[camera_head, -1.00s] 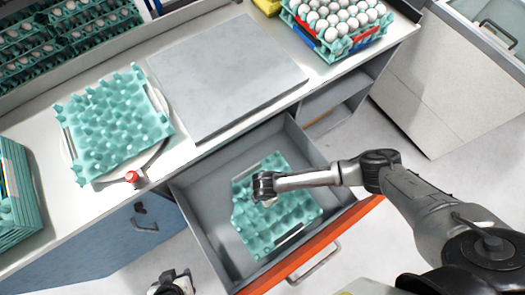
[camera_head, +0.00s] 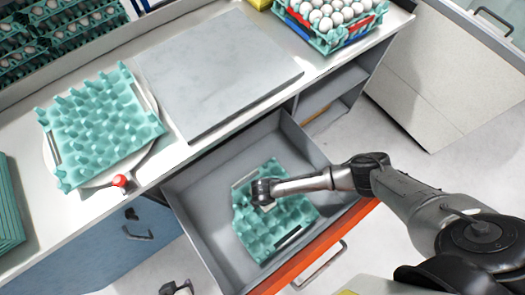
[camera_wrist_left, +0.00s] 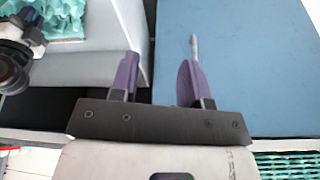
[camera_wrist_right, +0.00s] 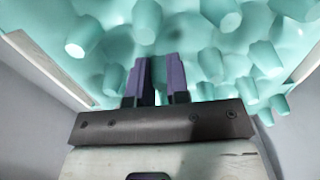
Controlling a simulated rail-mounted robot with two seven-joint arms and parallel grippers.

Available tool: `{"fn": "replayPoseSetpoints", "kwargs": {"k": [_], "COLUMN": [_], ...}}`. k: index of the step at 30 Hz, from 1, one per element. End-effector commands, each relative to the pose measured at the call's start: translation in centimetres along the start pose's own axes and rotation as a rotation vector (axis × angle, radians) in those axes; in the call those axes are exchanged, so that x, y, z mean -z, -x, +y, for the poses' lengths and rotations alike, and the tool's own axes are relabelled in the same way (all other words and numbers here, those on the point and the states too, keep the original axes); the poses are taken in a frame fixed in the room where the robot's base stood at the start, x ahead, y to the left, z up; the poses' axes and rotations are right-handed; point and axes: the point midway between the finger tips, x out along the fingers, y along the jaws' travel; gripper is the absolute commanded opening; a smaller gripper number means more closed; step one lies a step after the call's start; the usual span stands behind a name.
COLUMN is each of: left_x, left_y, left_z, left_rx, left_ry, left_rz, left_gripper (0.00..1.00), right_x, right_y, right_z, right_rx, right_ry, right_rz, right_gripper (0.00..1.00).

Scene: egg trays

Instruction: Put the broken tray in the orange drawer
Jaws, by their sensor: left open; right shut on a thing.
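A teal egg tray (camera_head: 280,222) lies in the open grey drawer with the orange front (camera_head: 318,252). Its outline looks uneven, and it is slightly askew to the drawer walls. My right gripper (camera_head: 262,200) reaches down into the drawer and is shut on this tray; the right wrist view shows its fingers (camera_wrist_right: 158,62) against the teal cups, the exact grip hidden. My left gripper (camera_head: 176,287) is at the bottom edge of the head view, left of the drawer. In the left wrist view its fingers (camera_wrist_left: 158,72) are apart and empty, near a blue cabinet front (camera_wrist_left: 245,60).
Another teal tray (camera_head: 100,125) rests on a round white plate on the counter, near a red knob (camera_head: 120,181). A grey slab (camera_head: 220,75) lies beside it. A tray of white eggs (camera_head: 330,38) is at the back right. Stacked trays (camera_head: 8,215) stand at left.

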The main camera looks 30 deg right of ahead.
Motion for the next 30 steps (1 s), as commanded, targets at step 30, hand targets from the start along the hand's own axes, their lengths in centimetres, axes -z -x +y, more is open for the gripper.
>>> {"fn": "replayPoseSetpoints", "kwargs": {"k": [30], "left_x": [-0.3], "left_y": [-0.9], "left_z": [-0.3], "left_rx": [0.007], "left_ry": [-0.009], "left_rz": [-0.002], "left_gripper": [0.43], "right_x": [0.0], "right_y": [-1.6], "right_z": [0.0], "right_rx": [0.0], "right_ry": [-0.001], "right_rz": [0.001], "right_gripper": [0.0]}}
